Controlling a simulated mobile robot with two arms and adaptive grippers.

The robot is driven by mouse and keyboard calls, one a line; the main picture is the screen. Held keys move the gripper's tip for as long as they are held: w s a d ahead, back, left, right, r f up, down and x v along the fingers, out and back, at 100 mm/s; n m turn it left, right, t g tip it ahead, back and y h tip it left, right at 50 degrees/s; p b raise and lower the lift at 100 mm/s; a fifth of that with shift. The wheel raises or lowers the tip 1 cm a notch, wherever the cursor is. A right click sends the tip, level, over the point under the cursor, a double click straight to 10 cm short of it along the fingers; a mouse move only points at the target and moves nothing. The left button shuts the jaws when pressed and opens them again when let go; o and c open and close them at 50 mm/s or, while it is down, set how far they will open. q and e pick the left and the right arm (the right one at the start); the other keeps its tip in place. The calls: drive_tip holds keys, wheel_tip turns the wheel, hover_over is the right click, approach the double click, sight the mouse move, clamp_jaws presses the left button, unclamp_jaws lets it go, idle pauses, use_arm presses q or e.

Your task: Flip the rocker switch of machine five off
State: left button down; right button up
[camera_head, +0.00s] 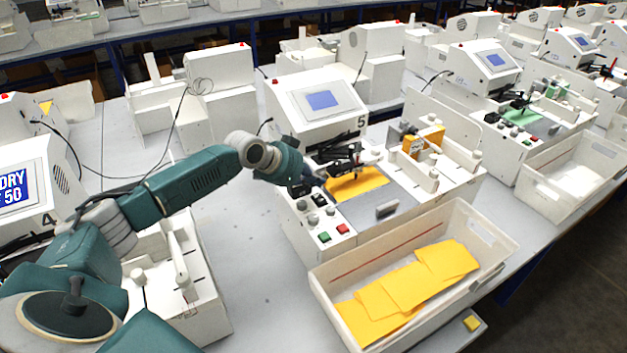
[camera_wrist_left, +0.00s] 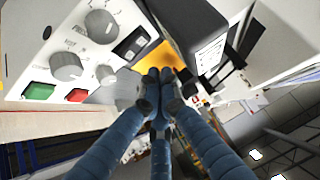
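Machine five (camera_head: 318,100) is a white plotter with a blue screen and a "5" on its front, in the middle of the head view. Its control panel has knobs, a green button (camera_head: 324,238) and a red button (camera_head: 342,229). In the wrist view the black rocker switch (camera_wrist_left: 131,43) sits between the knobs and the yellow sheet, just beyond my fingertips. Its tilt is hard to read. My left gripper (camera_head: 318,183) is over the far end of the panel. In the wrist view its blue fingers (camera_wrist_left: 160,76) are together and empty. My right gripper is not in view.
The pen carriage (camera_head: 345,163) over the yellow sheet (camera_head: 357,185) is close beside my gripper. A white bin (camera_head: 470,222) with yellow sheets stands in front of the machine. Machine four (camera_head: 25,185) is at the left. Bare table (camera_head: 250,240) lies between them.

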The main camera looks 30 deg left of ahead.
use_arm(q)
drive_tip(key=shift+s+a+r+b, duration=0.8)
drive_tip(key=shift+a+r+b, duration=0.05)
drive_tip(key=shift+a+b, duration=0.25)
drive_tip(key=w+b+v, duration=0.1)
drive_tip(key=b+v, duration=0.1)
drive_tip(key=v, duration=0.5)
drive_tip(key=shift+a+r, duration=0.35)
drive_tip(key=shift+r, duration=0.05)
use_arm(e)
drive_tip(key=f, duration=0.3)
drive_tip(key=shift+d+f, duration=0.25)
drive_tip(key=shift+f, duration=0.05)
use_arm(q)
drive_tip(key=shift+s, duration=0.1)
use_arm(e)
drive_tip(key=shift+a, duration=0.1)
